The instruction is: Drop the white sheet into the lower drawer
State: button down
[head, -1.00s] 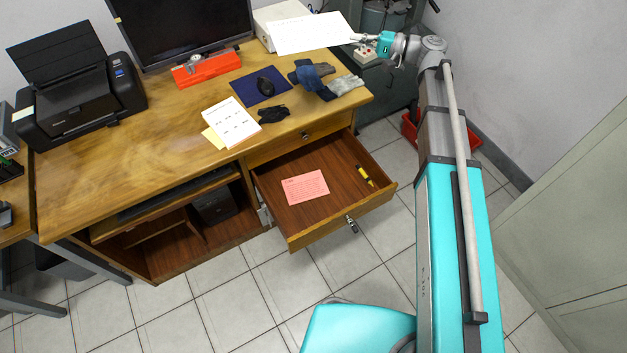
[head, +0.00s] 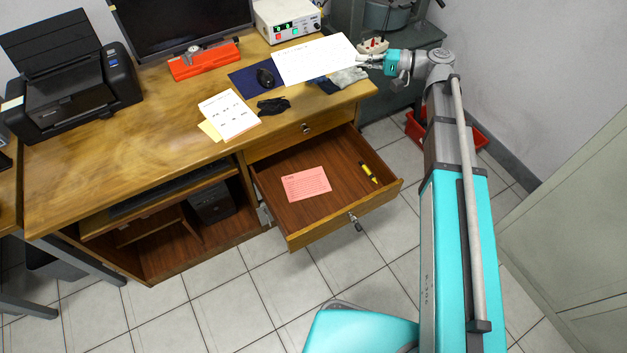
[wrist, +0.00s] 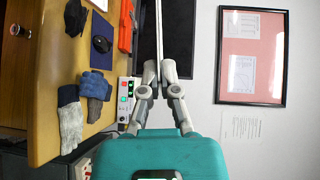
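The white sheet (head: 312,58) is held out level above the back right of the desk. My gripper (head: 368,61) is shut on its right edge. In the wrist view the sheet (wrist: 159,35) shows edge-on as a thin line between the fingertips of my gripper (wrist: 158,76). The lower drawer (head: 318,208) is pulled open below the desktop. It holds a pink card (head: 306,184) and a small yellow and black item (head: 368,173). The sheet is up and behind the drawer, apart from it.
A closed upper drawer (head: 283,146) sits above the open one. The desktop (head: 150,150) carries a printer (head: 75,85), papers (head: 231,115), a black mouse (head: 265,78), gloves (head: 348,77) and a white instrument (head: 285,22). The floor in front is clear.

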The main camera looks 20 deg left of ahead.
jog(key=s+d+f+h+b, duration=0.1)
jog(key=s+d+f+b, duration=0.2)
jog(key=f+b, duration=0.3)
jog(key=s+d+f+n+g+h+b, duration=0.1)
jog(key=s+d+f+b, duration=0.2)
jog(key=f+b, duration=0.4)
jog(key=s+d+f+h+b, duration=0.2)
jog(key=f+b, duration=0.5)
jog(key=f, duration=0.7)
jog(key=shift+s+d+f+n+g, duration=0.3)
jog(key=shift+s+d, duration=0.25)
jog(key=shift+s, duration=0.35)
jog(key=shift+a, duration=0.1)
jog(key=w+a+f+b, duration=0.9)
jog(key=shift+a, duration=0.25)
